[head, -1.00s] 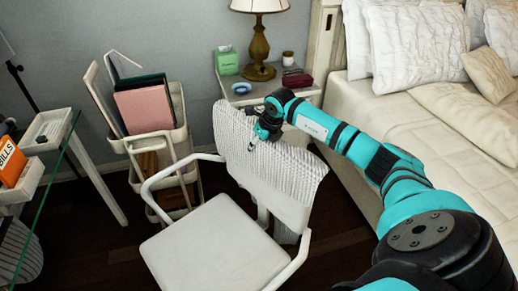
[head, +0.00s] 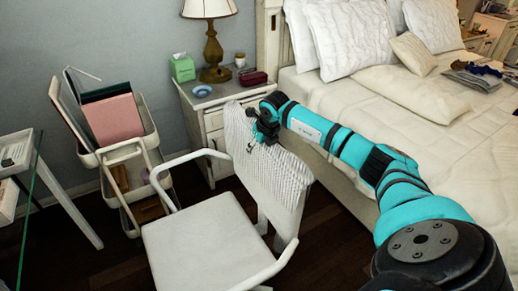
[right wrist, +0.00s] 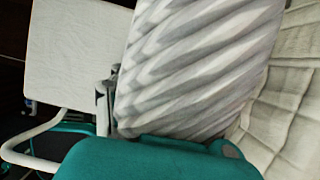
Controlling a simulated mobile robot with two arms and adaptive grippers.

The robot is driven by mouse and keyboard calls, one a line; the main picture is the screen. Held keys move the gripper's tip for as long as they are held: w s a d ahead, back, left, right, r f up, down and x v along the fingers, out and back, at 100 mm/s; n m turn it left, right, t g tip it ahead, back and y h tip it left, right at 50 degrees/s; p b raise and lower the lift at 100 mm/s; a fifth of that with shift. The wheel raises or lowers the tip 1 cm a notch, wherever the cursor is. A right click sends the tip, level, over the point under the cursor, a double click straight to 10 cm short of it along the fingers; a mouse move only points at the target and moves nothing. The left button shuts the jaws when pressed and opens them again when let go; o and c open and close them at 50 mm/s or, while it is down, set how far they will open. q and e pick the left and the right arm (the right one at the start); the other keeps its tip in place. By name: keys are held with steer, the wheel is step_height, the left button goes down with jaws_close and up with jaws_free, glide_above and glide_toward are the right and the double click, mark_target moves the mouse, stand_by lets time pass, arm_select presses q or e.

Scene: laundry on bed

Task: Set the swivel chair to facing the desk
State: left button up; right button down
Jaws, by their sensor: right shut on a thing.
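The white swivel chair (head: 200,245) stands in the middle of the head view. Its seat and armrests extend toward the lower left, and its backrest (head: 268,165), covered by a ribbed knit throw, is on the side toward the bed. The desk (head: 70,208), with a glass top and white legs, is at the left edge, mostly cut off; the seat side points roughly that way. My right gripper (head: 265,127) is shut on the top of the chair's backrest. The right wrist view shows the knit cover (right wrist: 200,65) close up and the seat (right wrist: 75,50). My left gripper is out of view.
A white trolley (head: 125,150) with folders stands behind the chair's left side. A nightstand (head: 215,95) with a lamp (head: 212,45) is behind the backrest. The bed (head: 440,135) fills the right. Some dark floor (head: 75,250) is bare between desk and chair.

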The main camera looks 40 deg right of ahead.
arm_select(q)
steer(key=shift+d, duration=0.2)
arm_select(e)
steer(key=shift+d+r, duration=0.1)
steer(key=c, duration=0.6)
jaws_free()
steer(key=v, duration=1.2)
